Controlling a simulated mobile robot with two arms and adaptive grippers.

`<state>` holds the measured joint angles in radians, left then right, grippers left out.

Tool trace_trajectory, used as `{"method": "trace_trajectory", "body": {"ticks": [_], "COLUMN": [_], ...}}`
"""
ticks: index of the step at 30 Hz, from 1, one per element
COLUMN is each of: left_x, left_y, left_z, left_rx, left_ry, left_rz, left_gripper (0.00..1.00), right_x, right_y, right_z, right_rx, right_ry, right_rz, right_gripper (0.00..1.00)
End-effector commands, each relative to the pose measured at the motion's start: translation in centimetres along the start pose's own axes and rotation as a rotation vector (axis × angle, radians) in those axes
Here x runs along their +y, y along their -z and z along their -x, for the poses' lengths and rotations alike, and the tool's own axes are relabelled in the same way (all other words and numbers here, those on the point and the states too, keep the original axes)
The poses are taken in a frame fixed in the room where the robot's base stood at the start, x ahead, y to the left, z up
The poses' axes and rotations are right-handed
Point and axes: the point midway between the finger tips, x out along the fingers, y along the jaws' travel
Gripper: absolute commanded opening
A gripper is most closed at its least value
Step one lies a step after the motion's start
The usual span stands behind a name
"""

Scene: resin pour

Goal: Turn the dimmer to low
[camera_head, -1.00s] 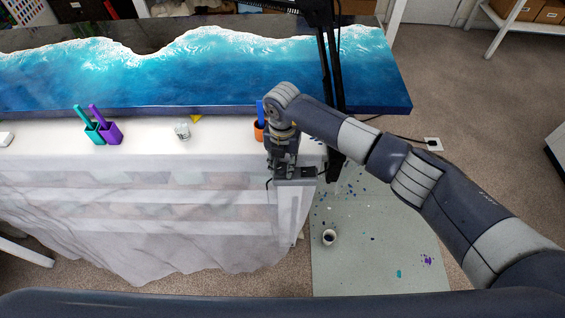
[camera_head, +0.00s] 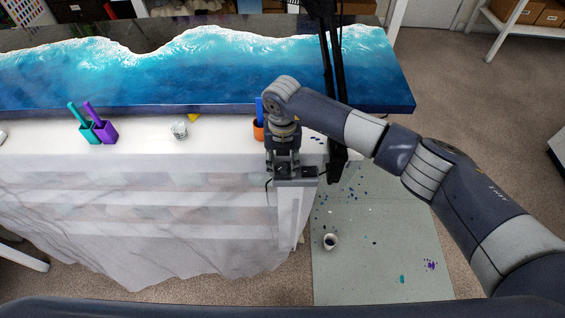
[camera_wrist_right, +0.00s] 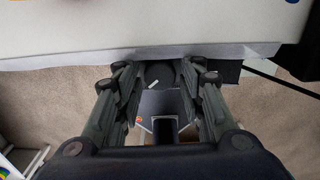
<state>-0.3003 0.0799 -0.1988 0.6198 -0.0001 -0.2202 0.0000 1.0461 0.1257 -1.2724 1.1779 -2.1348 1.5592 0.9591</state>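The dimmer knob (camera_wrist_right: 160,74) is a dark round dial with a white pointer line, in the upper middle of the right wrist view. It sits by the white table edge, above a grey bracket-like part (camera_wrist_right: 158,104). My right gripper (camera_wrist_right: 163,67) is open, with its fingers apart on either side of the knob. I cannot tell whether they touch it. In the head view my right gripper (camera_head: 284,166) points down at the table's front right corner, where it hides the knob. A dark box (camera_head: 309,172) shows beside it. My left gripper is not in view.
A blue resin slab (camera_head: 210,80) lies along the table's back. A black stand (camera_head: 333,90) rises right behind my gripper.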

Motion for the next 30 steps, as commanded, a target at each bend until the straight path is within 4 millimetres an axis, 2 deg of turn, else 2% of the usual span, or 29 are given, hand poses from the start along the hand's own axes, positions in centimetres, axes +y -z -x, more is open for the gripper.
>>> {"method": "trace_trajectory", "body": {"ticks": [6,10,21,25,30], "left_x": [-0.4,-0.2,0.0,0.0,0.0], "left_y": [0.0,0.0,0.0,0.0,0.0], "left_z": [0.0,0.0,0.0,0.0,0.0], "left_rx": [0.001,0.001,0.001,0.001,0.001], "left_ry": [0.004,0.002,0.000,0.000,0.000], "left_rz": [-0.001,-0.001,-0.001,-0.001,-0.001], "left_gripper": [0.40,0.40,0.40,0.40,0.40], "right_x": [0.0,0.0,0.0,0.0,0.0], "right_y": [0.0,0.0,-0.1,-0.1,0.0], "right_z": [0.1,1.2,8.7,10.7,11.9], "right_rx": [0.001,0.000,-0.003,-0.002,0.000], "right_ry": [0.000,-0.001,-0.001,-0.001,0.000], "right_rz": [-0.001,-0.001,0.000,-0.001,-0.001], "right_gripper": [0.36,0.36,0.36,0.36,0.36]}}
